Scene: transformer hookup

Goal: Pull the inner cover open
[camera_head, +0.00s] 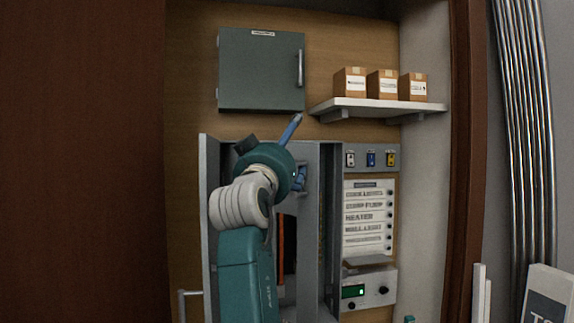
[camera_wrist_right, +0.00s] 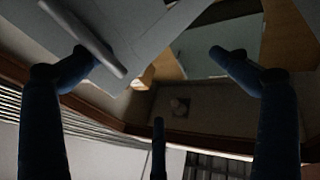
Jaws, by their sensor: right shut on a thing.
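The grey cabinet stands open below the wall box, with its outer door (camera_head: 209,240) swung out to the left. The inner cover (camera_head: 308,235) is a grey panel seen at a steep angle, standing out from the cabinet with a dark gap to its left. My right gripper (camera_head: 298,155) is at the upper part of this cover, its blue fingers partly hidden by my wrist. In the right wrist view, the gripper (camera_wrist_right: 155,68) has a bar handle (camera_wrist_right: 85,38) on a pale panel beside its left finger. The grip appears shut on this handle; the exact contact is unclear. My left gripper is out of view.
A closed grey wall box (camera_head: 261,70) hangs above. A shelf (camera_head: 378,106) with cardboard boxes is at upper right. A labelled panel (camera_head: 368,215) and a unit with a green display (camera_head: 353,291) stand close right of the cabinet. An orange strip (camera_head: 281,250) shows inside.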

